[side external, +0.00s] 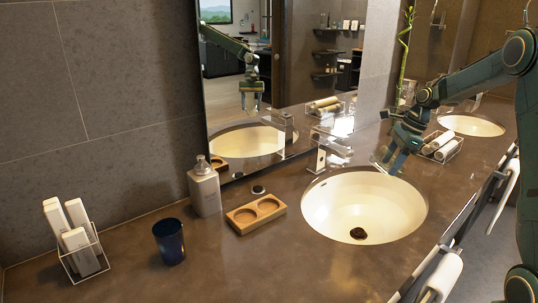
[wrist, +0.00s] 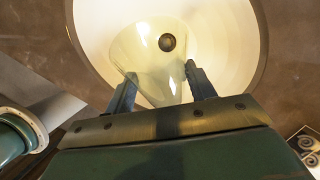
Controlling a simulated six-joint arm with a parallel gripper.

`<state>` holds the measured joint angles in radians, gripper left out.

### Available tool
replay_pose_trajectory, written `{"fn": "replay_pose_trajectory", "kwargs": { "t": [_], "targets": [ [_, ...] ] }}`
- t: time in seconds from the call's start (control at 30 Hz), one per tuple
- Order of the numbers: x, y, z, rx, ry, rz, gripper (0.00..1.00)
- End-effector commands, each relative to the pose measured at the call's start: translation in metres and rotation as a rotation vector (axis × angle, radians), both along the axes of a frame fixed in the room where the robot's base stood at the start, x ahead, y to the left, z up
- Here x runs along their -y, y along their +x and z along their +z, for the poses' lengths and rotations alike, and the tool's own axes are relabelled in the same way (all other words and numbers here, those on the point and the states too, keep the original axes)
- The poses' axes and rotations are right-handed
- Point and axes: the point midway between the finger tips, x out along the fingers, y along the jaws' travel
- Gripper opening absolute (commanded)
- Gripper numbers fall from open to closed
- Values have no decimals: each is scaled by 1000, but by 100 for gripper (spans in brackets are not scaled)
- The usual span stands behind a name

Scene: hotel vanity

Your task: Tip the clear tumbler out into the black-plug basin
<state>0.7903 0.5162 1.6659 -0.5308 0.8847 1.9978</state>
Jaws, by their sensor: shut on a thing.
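The near basin (side external: 330,205) is a white oval bowl set in the brown counter, with a dark plug (side external: 358,233) at its bottom. My gripper (side external: 385,163) is above this basin's back right rim. In the wrist view, my gripper (wrist: 160,84) is shut on the clear tumbler (wrist: 150,62), a see-through glass between the two fingers. The basin (wrist: 228,60) and its dark plug (wrist: 167,42) show below and beyond the glass. In the side view the tumbler is small and faint at the fingers. I cannot tell its exact tilt or what it contains.
A faucet (side external: 319,160) stands behind the basin's left side. A wooden tray (side external: 238,224), soap bottle (side external: 204,190), dark blue cup (side external: 169,241) and wire towel rack (side external: 90,262) stand left. A second basin (side external: 471,126) and another towel rack (side external: 441,147) are at right. A mirror backs the counter.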

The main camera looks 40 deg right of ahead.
Motion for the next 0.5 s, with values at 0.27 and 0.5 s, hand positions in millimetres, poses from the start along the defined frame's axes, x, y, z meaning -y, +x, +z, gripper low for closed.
{"fn": "replay_pose_trajectory", "kwargs": {
  "t": [0.27, 0.5],
  "targets": [
    [5, -5, -3, 101, 102, -4, 23],
    [7, -7, -6, 198, 201, -2, 23]
  ]
}}
